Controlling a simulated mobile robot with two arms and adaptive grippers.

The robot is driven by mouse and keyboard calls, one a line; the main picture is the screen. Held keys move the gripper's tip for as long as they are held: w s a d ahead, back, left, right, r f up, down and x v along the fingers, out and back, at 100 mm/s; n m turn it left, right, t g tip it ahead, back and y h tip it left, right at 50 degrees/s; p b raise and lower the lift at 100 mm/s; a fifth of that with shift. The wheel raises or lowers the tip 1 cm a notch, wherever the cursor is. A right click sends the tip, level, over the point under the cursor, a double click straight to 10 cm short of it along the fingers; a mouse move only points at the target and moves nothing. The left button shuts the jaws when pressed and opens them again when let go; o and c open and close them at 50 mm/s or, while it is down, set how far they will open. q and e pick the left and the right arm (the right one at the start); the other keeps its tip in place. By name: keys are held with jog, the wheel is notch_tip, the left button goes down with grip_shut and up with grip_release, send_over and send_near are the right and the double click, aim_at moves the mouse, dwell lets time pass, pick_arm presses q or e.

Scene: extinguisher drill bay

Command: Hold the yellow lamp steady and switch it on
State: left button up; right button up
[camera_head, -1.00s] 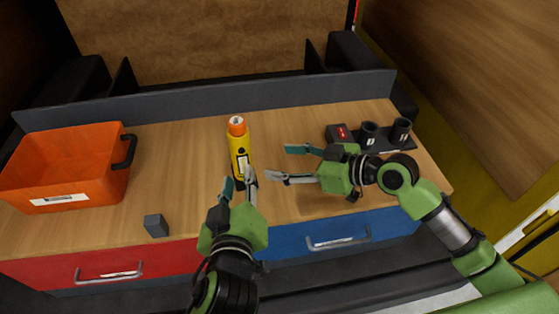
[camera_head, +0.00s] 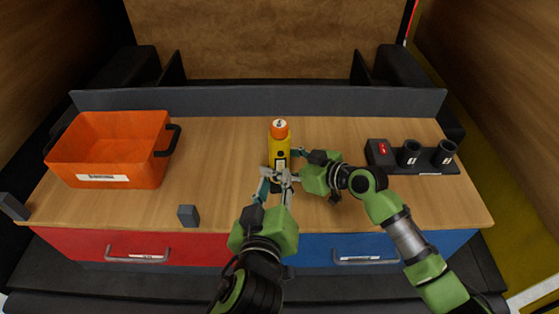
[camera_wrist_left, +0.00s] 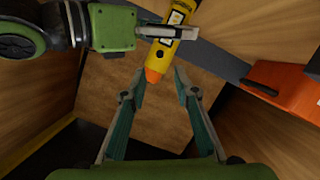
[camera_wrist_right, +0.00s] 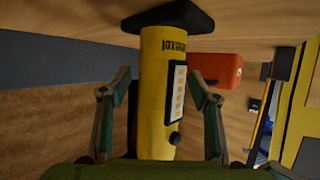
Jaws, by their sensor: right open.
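The yellow lamp (camera_head: 280,146) stands upright on the wooden bench, with an orange cap on top. In the right wrist view the lamp (camera_wrist_right: 155,90) shows a dark flared base, a pale label strip and a dark round button. My right gripper (camera_head: 290,165) is open, its fingers on either side of the lamp body; it also shows in the right wrist view (camera_wrist_right: 167,80). I cannot tell whether they touch it. My left gripper (camera_head: 275,182) is open and empty in front of the lamp. In the left wrist view, the lamp's orange end (camera_wrist_left: 154,76) appears beyond its fingertips (camera_wrist_left: 160,88).
An orange bin (camera_head: 110,150) stands at the left of the bench. A small grey block (camera_head: 188,215) lies near the front edge. A dark holder with two cups (camera_head: 408,153) and a red switch (camera_head: 382,148) stands at the right. Red and blue drawers are below.

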grip_shut()
pick_arm(q)
grip_shut()
dwell(1.1)
